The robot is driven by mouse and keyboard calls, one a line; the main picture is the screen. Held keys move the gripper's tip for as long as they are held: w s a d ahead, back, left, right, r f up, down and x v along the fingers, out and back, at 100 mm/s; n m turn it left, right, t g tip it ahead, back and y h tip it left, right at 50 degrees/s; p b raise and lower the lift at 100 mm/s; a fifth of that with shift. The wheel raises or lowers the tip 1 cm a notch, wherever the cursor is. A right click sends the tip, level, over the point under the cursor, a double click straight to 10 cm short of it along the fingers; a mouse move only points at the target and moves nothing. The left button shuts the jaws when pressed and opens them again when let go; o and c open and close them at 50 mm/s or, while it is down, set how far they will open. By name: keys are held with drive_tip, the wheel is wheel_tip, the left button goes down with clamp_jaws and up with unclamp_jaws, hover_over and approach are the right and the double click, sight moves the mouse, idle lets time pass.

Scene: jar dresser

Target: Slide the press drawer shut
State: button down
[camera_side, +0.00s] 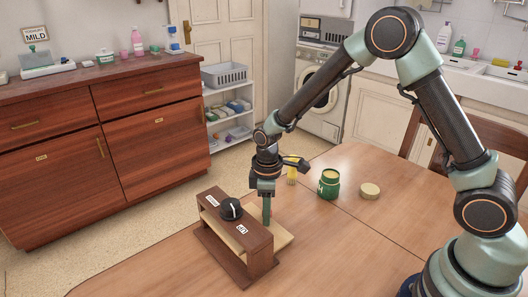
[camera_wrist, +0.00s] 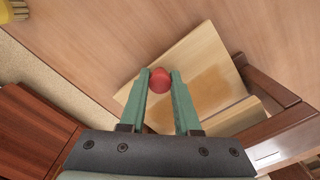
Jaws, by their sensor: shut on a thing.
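The press (camera_side: 262,250) is a small brown wooden frame on the table, with a black dial (camera_side: 231,209) on top. Its pale wooden drawer (camera_side: 281,238) sticks out on the far right side, so it stands open. In the wrist view the drawer (camera_wrist: 205,62) reaches out of the brown frame (camera_wrist: 280,128) and has a darker tan patch on it. A red round knob (camera_wrist: 160,87) sits at the drawer's outer side. My gripper (camera_side: 266,222) points down at the drawer. In the wrist view my gripper's green fingers (camera_wrist: 160,75) are shut on the red knob.
A green jar (camera_side: 329,185) and a round pale lid (camera_side: 370,190) stand on the table to the right. A yellow brush (camera_side: 292,174) is behind my gripper. A brown dresser (camera_side: 100,140) stands at the left. The front table area is clear.

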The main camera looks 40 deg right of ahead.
drive_tip(key=c, duration=0.6)
unclamp_jaws()
drive_tip(key=shift+r, duration=0.1)
wheel_tip(320, 180, up, 12)
